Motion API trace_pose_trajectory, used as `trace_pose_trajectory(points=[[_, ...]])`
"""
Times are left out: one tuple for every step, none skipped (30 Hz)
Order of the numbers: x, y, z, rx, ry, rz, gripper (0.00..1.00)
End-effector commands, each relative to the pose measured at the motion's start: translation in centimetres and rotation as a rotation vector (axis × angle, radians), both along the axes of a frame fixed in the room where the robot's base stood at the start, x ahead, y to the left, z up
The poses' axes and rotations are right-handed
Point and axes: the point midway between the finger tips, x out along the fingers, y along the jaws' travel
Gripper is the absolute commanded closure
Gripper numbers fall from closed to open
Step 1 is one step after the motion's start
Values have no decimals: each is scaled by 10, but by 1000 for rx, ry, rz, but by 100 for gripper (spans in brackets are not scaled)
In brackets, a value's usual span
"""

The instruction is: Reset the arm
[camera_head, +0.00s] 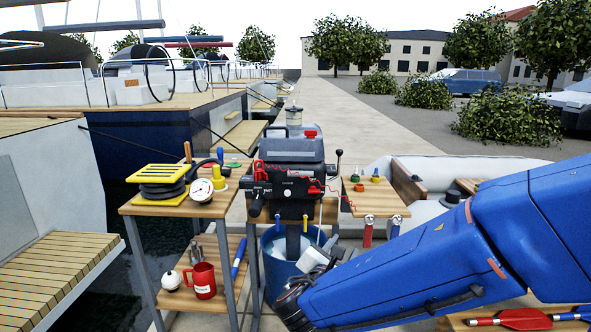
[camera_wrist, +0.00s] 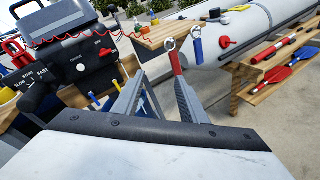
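My blue arm reaches in from the right in the head view, bent, with its end low in front of the engine stand. In the wrist view a pale surface with a dark, bolted edge fills the bottom. The outboard engine (camera_head: 290,170) stands just beyond my arm's end; its black control panel (camera_wrist: 80,65) shows at the left of the wrist view.
A left stand (camera_head: 200,207) bears a yellow-plated hose pump (camera_head: 162,185), gauge and red mug (camera_head: 202,281). A small right shelf (camera_head: 376,203) has red and blue cylinders (camera_head: 367,234) hanging below. An inflatable boat (camera_head: 430,165) lies behind. Red paddles (camera_head: 523,319) lie on a bench front right.

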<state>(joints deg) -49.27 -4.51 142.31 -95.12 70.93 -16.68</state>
Motion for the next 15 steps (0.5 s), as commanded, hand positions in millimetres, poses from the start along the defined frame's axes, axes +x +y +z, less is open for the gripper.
trace_pose_trajectory(points=[[-4,-25,1,52,10,-64,61],[-7,-39,0,88,18,-106,61],[-13,-59,-2,139,31,-165,61],[-18,-74,-3,179,38,-212,61],[-24,-89,-5,222,47,-258,61],[-32,-107,-8,279,54,-319,61],[-39,-119,-11,323,61,-364,61],[-46,-131,-13,365,67,-409,61],[-57,-145,-16,424,71,-468,61],[-64,-155,-19,469,74,-510,61],[-72,-164,-22,514,77,-553,61],[-84,-175,-25,576,79,-609,61],[-92,-182,-28,621,80,-650,61],[-100,-189,-30,668,79,-691,61],[-111,-196,-34,731,77,-744,61]])
